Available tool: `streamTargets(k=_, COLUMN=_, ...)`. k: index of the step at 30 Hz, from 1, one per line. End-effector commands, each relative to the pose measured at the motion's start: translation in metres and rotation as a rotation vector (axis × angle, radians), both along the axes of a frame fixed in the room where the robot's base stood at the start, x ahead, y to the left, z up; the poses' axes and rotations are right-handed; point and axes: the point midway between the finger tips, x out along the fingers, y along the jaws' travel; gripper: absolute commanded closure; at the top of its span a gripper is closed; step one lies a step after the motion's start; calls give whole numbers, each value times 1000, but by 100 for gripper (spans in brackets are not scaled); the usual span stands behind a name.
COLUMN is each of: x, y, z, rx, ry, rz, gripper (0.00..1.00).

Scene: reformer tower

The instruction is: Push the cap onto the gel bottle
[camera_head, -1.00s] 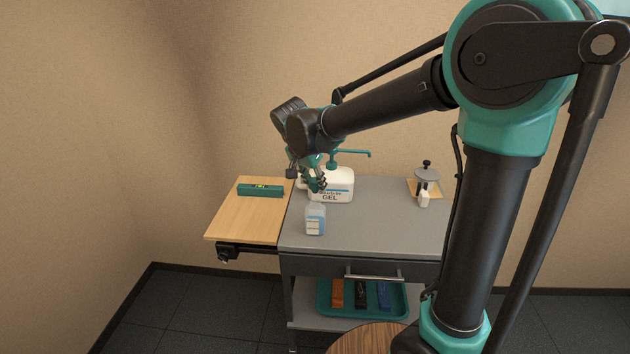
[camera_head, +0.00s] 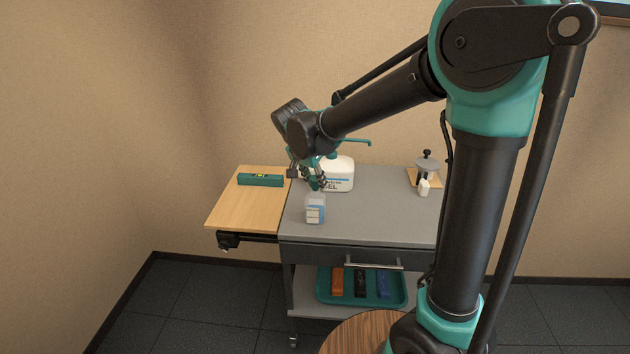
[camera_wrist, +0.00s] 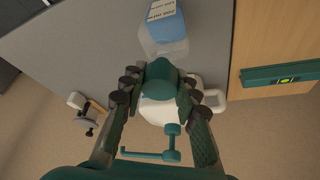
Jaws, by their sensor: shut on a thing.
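A small clear bottle (camera_head: 315,212) with blue contents and a white label stands upright on the grey cart top. It also shows at the top of the wrist view (camera_wrist: 165,38). My gripper (camera_head: 316,178) is shut on a teal cap (camera_wrist: 161,72), with one finger on each side of it. The cap is just above and behind the bottle's top in the head view; I cannot tell whether they touch. The bottle's mouth is hidden by the cap in the wrist view. A white pump container marked GEL (camera_head: 340,176) stands behind, partly hidden by my gripper.
A wooden side leaf (camera_head: 240,207) with a green level (camera_head: 261,180) is at the left. The grey cart top (camera_head: 375,218) is clear right of the bottle.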

Motion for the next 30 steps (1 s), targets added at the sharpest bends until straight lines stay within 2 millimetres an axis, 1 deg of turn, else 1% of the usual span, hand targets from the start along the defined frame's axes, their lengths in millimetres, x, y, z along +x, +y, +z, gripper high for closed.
streamTargets(k=11, x=0, y=0, z=0, rx=0, ry=0, rz=0, gripper=82)
streamTargets(k=21, x=0, y=0, z=-7, rx=0, ry=0, rz=0, gripper=82)
streamTargets(k=22, x=0, y=0, z=-7, rx=0, ry=0, rz=0, gripper=69)
streamTargets(k=27, x=0, y=0, z=-7, rx=0, ry=0, rz=0, gripper=48)
streamTargets(k=28, x=0, y=0, z=-7, rx=0, ry=0, rz=0, gripper=46)
streamTargets(k=30, x=0, y=0, z=-7, rx=0, ry=0, rz=0, gripper=46)
